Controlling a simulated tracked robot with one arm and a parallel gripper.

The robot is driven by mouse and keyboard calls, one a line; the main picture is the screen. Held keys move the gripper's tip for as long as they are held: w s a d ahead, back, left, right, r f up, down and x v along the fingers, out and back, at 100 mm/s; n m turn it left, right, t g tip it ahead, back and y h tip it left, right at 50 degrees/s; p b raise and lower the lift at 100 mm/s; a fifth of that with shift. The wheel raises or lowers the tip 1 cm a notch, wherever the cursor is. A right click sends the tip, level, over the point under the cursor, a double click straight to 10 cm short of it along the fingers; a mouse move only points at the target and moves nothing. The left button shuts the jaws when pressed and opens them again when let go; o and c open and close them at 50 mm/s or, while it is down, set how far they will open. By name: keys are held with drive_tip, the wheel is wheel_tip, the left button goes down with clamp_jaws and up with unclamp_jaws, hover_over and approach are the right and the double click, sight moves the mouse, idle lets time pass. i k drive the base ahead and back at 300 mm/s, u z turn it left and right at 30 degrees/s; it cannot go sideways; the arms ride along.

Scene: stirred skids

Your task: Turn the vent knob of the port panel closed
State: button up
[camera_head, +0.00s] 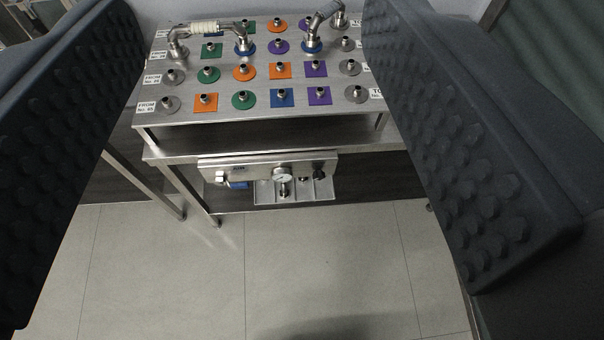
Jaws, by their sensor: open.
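The port panel (219,111) is a slanted steel board on a steel bench. It carries rows of metal ports on green, orange, blue and purple round or square plates, with FROM labels at left and TO labels at right. I cannot make out a vent knob on its face. Below it hangs a steel box (260,163) with a round gauge (283,177), a blue-handled valve (238,184) and a dark knob (319,175); whether this is the vent knob I cannot tell. My gripper (290,270) is open and empty, its two dark studded fingers framing the panel from well in front.
A metal pipe (208,29) joins two ports at upper left, and another metal fitting (319,27) stands at the upper right. Bench legs (192,190) stand at left. A small tray (293,191) lies under the gauge. The tiled floor (300,255) in front is clear.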

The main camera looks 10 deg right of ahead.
sight(318, 175)
drive_tip(key=z, duration=0.05)
drive_tip(key=k, duration=1)
drive_tip(key=z, duration=0.9)
drive_tip(key=i, duration=0.8)
drive_tip(key=u, duration=0.4)
